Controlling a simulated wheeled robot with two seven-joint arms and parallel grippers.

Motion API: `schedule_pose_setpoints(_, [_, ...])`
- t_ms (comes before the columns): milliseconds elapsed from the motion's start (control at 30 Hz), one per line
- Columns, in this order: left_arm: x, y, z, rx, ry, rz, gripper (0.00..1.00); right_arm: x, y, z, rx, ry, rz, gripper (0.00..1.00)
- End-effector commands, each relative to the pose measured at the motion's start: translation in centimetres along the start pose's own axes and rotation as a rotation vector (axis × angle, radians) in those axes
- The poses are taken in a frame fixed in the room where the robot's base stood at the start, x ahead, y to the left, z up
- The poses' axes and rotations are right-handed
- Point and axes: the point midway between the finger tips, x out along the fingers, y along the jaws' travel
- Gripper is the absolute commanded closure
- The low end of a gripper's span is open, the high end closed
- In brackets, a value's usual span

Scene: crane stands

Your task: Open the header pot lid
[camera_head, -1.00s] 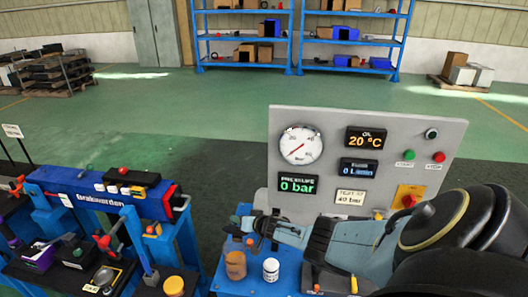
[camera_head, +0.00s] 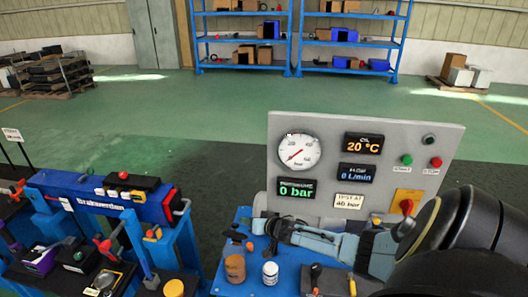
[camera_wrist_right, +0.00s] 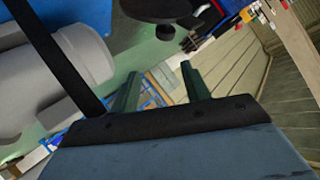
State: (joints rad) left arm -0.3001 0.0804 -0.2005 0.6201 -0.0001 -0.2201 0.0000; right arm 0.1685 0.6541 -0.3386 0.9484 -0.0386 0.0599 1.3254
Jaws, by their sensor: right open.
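My right gripper (camera_head: 277,232) reaches in from the right, low in front of the grey gauge panel and above the blue bench. In the right wrist view its two green fingers (camera_wrist_right: 161,88) stand apart with nothing between them. A dark round disc-like part (camera_wrist_right: 158,8) is at the top of that view, beyond the fingertips; I cannot tell whether it is the header pot lid. A large grey rounded body (camera_wrist_right: 60,85) is at the left of that view. No header pot can be picked out for certain in the head view; my arm hides part of the bench. My left gripper is not in view.
The gauge panel (camera_head: 330,210) stands behind my right arm. A brown jar (camera_head: 234,268) and a white jar (camera_head: 270,273) stand on the blue bench (camera_head: 250,291) in front of the gripper. A blue cylinder rig (camera_head: 100,196) is at left. Green floor behind is open.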

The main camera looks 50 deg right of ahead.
Motion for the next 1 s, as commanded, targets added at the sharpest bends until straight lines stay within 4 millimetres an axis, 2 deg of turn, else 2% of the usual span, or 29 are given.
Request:
schedule_pose_setpoints(100, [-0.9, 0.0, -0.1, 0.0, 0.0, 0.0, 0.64, -1.0, 0.0, -0.4, -0.002, -0.001, 0.0, 0.53])
schedule_pose_setpoints(700, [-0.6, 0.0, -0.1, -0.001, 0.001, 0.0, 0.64, -4.9, 0.3, -1.4, -0.001, 0.0, 0.0, 0.53])
schedule_pose_setpoints(1000, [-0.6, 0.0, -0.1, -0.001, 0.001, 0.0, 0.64, -5.7, 0.3, -1.7, -0.001, 0.001, -0.001, 0.53])
